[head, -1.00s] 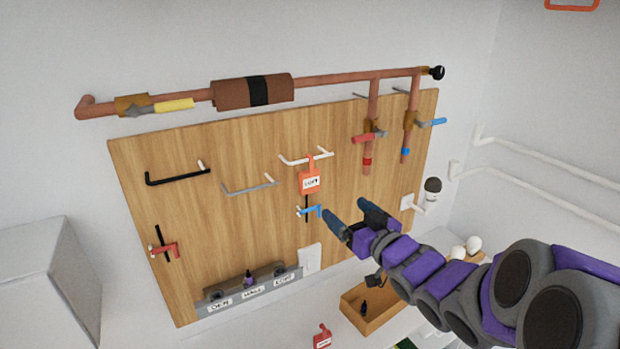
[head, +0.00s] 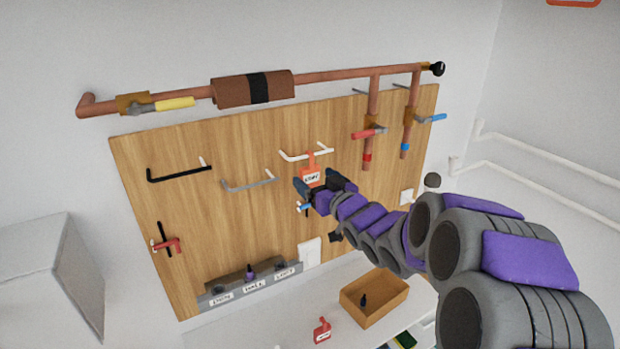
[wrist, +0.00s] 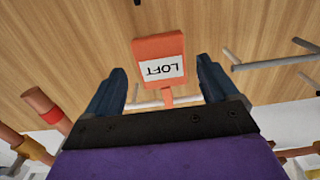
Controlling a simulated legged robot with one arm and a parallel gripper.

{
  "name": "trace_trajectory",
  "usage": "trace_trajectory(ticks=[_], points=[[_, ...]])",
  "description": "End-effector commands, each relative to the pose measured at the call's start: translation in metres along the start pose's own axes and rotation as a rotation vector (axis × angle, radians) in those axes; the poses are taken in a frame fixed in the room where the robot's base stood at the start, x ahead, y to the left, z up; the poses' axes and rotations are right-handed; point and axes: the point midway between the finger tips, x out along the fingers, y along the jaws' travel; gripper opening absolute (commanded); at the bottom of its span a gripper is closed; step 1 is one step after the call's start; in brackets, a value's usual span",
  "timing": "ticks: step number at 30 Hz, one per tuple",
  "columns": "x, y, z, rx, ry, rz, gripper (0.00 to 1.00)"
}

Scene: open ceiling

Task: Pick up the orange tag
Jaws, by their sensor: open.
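The orange tag (head: 311,174) hangs by its narrow neck from the white hook (head: 293,157) on the wooden board. It has a white label, which reads LOFT in the wrist view (wrist: 162,50). My gripper (head: 318,185) is open, just below and in front of the tag in the head view. In the wrist view its two dark blue fingers (wrist: 165,82) stand apart on either side of the tag's neck. The tag's wide body lies just beyond the fingertips. I see no contact.
The blue-handled piece (head: 302,207) on the board is partly hidden behind my gripper. A grey hook (head: 247,184) and a black hook (head: 180,174) are to the left. Red-handled (head: 369,133) and blue-handled (head: 432,118) valves are at upper right.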

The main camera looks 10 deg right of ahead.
Motion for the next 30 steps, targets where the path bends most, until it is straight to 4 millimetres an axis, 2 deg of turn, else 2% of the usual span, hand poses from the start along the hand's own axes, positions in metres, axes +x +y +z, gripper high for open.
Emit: trace_trajectory(ticks=[1,6,15,30], points=[[0.009,-0.003,-0.002,-0.001,0.002,-0.003,0.87],[0.026,-0.003,-0.003,-0.001,0.003,-0.002,0.87],[0.03,-0.002,-0.004,-0.001,0.004,0.0,0.87],[0.03,-0.002,-0.004,-0.001,0.003,0.0,0.4]])
